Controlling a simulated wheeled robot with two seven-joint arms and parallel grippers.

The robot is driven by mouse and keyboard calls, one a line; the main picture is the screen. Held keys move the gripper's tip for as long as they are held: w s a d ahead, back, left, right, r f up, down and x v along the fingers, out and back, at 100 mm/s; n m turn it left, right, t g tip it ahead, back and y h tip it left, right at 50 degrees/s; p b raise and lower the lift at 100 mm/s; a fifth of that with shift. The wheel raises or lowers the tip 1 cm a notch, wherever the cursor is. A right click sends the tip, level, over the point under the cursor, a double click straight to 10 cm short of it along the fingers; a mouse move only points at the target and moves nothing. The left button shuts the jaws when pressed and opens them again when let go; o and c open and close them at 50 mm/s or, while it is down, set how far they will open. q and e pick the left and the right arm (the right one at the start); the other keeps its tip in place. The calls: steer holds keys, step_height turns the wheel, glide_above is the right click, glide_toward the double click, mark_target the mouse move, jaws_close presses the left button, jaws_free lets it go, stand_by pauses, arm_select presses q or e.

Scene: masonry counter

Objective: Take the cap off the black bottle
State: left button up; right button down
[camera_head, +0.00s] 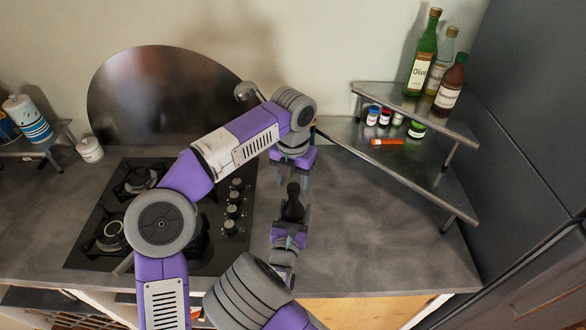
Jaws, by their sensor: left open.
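The black bottle (292,209) is in the middle of the camera_head view, over the grey counter, with its dark cap (293,188) at the top end. I cannot tell whether its base touches the counter. My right gripper (292,216) comes from the near side, with one finger on each side of the bottle's body, and appears shut on it; it hides the lower part. My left gripper (293,182) comes down from above, just beyond the bottle. It is open, its fingers spread near the cap; I cannot tell whether they touch it.
A black hob (205,245) with knobs lies left of the bottle. At the right, a two-tier corner shelf (440,180) holds tall bottles (423,55), small jars (372,116) and an orange item (386,142). The counter right of the bottle (380,240) is clear.

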arm_select(q)
steer(key=shift+f, duration=0.6)
jaws_close()
